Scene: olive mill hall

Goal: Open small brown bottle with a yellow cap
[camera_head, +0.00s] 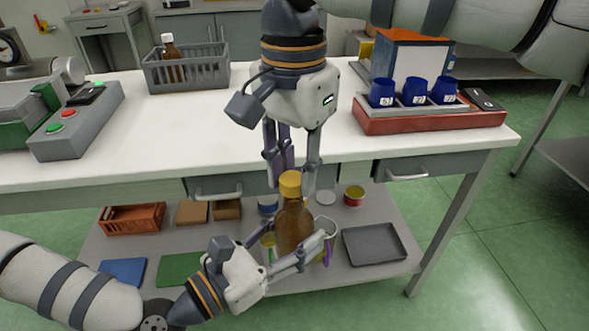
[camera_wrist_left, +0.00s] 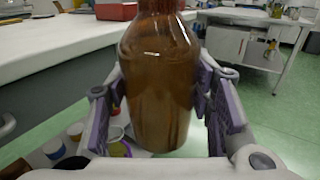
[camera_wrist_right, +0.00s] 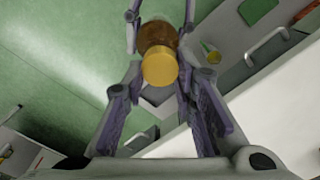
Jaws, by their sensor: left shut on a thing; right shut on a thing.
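The small brown bottle (camera_head: 294,228) is upright in front of the table edge, with its yellow cap (camera_head: 290,184) on top. My left gripper (camera_head: 297,245) is shut on the bottle's body, one finger on each side. The left wrist view shows the brown glass (camera_wrist_left: 158,85) between the finger pads. My right gripper (camera_head: 291,190) comes down from above and is shut on the yellow cap. In the right wrist view the cap (camera_wrist_right: 159,66) shows between the fingertips, with the bottle below it. The bottle's neck is partly hidden there.
The white table (camera_head: 190,120) is close behind the bottle. It bears a grey basket (camera_head: 187,72) with another brown bottle (camera_head: 171,58), a grey control box (camera_head: 78,122) and a red tray (camera_head: 435,120) with blue cups. A lower shelf (camera_head: 225,238) holds trays and tins.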

